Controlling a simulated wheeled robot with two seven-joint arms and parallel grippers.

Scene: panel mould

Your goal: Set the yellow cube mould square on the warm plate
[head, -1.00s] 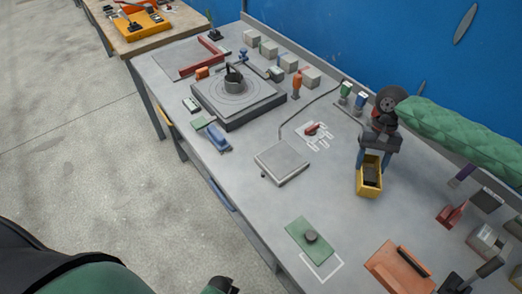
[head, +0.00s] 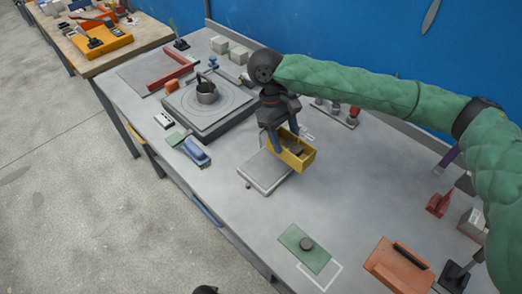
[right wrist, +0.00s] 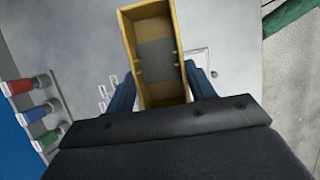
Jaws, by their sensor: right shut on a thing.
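The yellow cube mould (head: 307,161) is an open-topped yellow box with grey inside. My right gripper (head: 281,138) is shut on it, and its blue fingers lie along two opposite sides. In the right wrist view the mould (right wrist: 128,60) stands between the fingers (right wrist: 160,92). The warm plate seems to be the flat light-grey square slab (head: 262,176) on the bench. In the head view the mould overlaps the plate's far right part; I cannot tell whether they touch. The mould's long side looks turned relative to the plate's edges.
A dark turntable-like slab (head: 190,122) with a pot stands left of the plate. A blue tool (head: 195,152) lies nearer the front edge. Bench between is clear.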

